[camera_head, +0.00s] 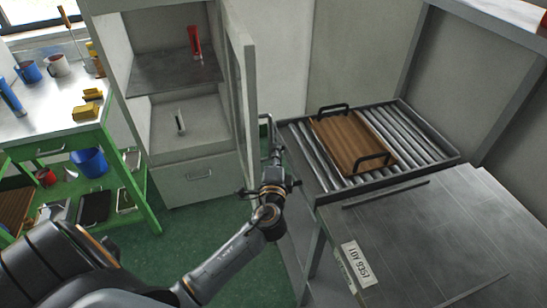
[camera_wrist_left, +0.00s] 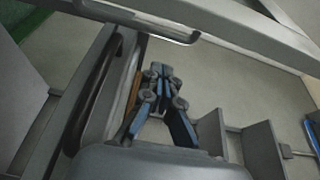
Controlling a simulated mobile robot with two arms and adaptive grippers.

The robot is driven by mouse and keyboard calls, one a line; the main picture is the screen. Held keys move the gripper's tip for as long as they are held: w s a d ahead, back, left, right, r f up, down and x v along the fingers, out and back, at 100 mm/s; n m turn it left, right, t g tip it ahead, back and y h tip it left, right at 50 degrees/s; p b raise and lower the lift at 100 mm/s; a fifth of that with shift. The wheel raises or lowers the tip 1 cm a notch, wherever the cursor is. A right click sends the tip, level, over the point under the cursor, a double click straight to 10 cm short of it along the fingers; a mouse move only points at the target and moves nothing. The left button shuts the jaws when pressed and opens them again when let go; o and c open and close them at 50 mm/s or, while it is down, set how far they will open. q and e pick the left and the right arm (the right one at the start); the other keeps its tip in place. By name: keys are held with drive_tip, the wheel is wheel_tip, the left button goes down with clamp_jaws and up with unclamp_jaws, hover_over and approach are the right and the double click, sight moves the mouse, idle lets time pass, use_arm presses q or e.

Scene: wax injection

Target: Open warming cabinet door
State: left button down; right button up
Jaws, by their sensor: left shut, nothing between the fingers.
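The warming cabinet (camera_head: 165,115) stands at the upper left in the head view, with its inside exposed. Its door (camera_head: 241,75) stands swung out to the right, seen nearly edge-on. My left gripper (camera_head: 277,150) is just right of the door's lower part, in front of the roller table. Its fingers are shut with nothing between them, as the left wrist view (camera_wrist_left: 161,76) also shows. A grey bar handle (camera_wrist_left: 150,24) crosses the top of the wrist view, apart from the fingertips. My right gripper is not in view.
A red tool (camera_head: 194,43) stands on the cabinet shelf (camera_head: 170,72). A drawer (camera_head: 195,178) is below. A wooden tray (camera_head: 345,138) with black handles lies on the rollers (camera_head: 413,132). A green workbench (camera_head: 128,180) is at left. Green floor (camera_head: 205,222) is clear before the cabinet.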

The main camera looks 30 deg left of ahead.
use_arm(q)
drive_tip(key=p+x, duration=0.1)
drive_tip(key=x, duration=0.4)
drive_tip(key=shift+a+r, duration=0.1)
drive_tip(key=shift+a, duration=0.2)
drive_tip(key=s+a, duration=0.1)
drive_tip(key=s+a+p, duration=0.1)
drive_tip(key=s, duration=0.1)
drive_tip(key=shift+a, duration=0.1)
